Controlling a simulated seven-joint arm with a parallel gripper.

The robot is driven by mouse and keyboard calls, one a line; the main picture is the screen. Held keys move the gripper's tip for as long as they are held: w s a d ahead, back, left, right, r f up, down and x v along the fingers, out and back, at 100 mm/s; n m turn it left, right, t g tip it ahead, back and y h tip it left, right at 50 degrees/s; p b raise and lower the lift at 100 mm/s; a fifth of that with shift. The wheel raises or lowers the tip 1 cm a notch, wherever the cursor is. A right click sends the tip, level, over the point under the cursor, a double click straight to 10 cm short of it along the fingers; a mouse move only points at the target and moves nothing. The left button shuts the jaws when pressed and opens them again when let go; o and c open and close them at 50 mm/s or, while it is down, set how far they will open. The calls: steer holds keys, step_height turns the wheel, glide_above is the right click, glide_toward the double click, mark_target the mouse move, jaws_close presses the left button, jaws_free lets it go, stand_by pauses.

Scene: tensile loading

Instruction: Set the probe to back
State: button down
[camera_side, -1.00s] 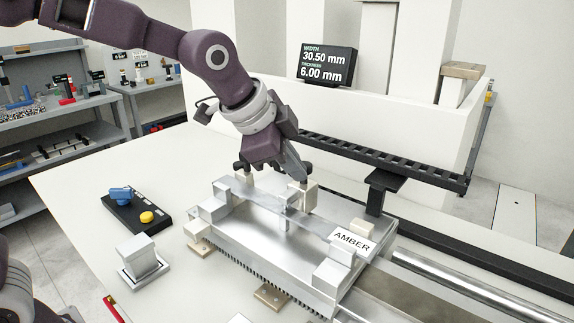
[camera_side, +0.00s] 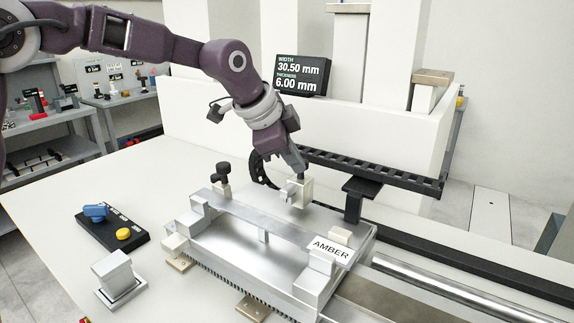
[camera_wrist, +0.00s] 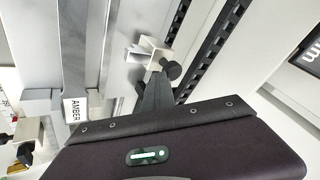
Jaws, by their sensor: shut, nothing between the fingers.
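A cream block (camera_side: 304,190) with a dark knob on top and a small metal jaw stands behind the metal specimen strip (camera_side: 265,218); it may be the probe, but no label shows this. My gripper (camera_side: 300,166) is shut, with its tips at or just above this block's knob. The wrist view shows the cream block (camera_wrist: 146,52) and its black knob (camera_wrist: 171,69) just beyond the shut fingertips (camera_wrist: 157,76). I cannot tell whether they touch. An AMBER label (camera_side: 331,250) lies at the strip's right end.
A second black knob (camera_side: 222,169) stands at the fixture's far left corner. A black pad (camera_side: 112,228) with a blue knob and yellow button lies at left. A display (camera_side: 302,75) reads 30.50 and 6.00 mm. A dark rail (camera_side: 375,170) runs behind.

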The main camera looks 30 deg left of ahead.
steer(key=shift+w, duration=0.15)
steer(key=s+r, duration=0.8)
steer(key=s, duration=0.1)
steer(key=shift+s+d+r, duration=0.2)
steer(key=shift+d+r, duration=0.1)
steer(key=shift+r, duration=0.05)
steer(key=s+a+f+n, duration=0.3)
steer(key=s, duration=0.5)
steer(key=s+a+f+n+y, duration=0.1)
steer(key=s+a+f+n, duration=0.2)
steer(key=s, duration=0.6)
steer(key=s+a+f+n+g, duration=0.1)
steer(key=s+a+f+n, duration=0.3)
steer(key=s, duration=0.5)
steer(key=shift+s+f+n, duration=0.25)
steer(key=shift+f+n, duration=0.05)
steer(key=shift+n, duration=0.4)
